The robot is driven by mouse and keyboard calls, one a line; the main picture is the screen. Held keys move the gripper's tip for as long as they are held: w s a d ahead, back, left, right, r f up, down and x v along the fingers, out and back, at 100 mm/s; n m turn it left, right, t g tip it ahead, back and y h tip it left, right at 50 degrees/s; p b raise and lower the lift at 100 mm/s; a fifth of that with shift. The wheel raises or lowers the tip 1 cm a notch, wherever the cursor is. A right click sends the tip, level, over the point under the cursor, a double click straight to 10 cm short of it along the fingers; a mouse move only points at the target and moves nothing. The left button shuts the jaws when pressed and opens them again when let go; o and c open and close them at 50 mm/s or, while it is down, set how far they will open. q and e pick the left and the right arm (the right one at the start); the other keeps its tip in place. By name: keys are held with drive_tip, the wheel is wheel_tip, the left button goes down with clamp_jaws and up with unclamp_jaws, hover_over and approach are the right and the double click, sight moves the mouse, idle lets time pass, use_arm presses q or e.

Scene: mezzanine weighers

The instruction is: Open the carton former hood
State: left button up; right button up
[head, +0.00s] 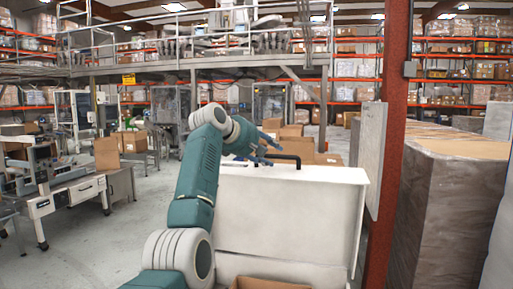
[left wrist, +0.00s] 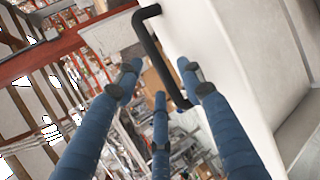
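The carton former hood (head: 290,205) is a large white box-like cover in front of me in the head view, and it looks shut. A black bar handle (head: 287,157) stands at its top edge. My left gripper (head: 262,147) is at the handle's left end. In the left wrist view the handle (left wrist: 150,38) runs along the white hood (left wrist: 215,60), beyond my blue fingers (left wrist: 162,85). The fingers are spread apart and not closed on it. Whether any finger touches the handle I cannot tell. My right gripper is not in view.
A red column (head: 391,150) stands close on the right, with wrapped pallet stacks (head: 450,180) beyond it. An open carton (head: 265,284) is at the bottom edge. Cartons (head: 310,147) stand behind the hood. The floor (head: 110,240) at left is clear up to machines (head: 75,190).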

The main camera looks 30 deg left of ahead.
use_arm(q)
drive_tip(key=v, duration=0.7)
drive_tip(key=shift+s, duration=0.2)
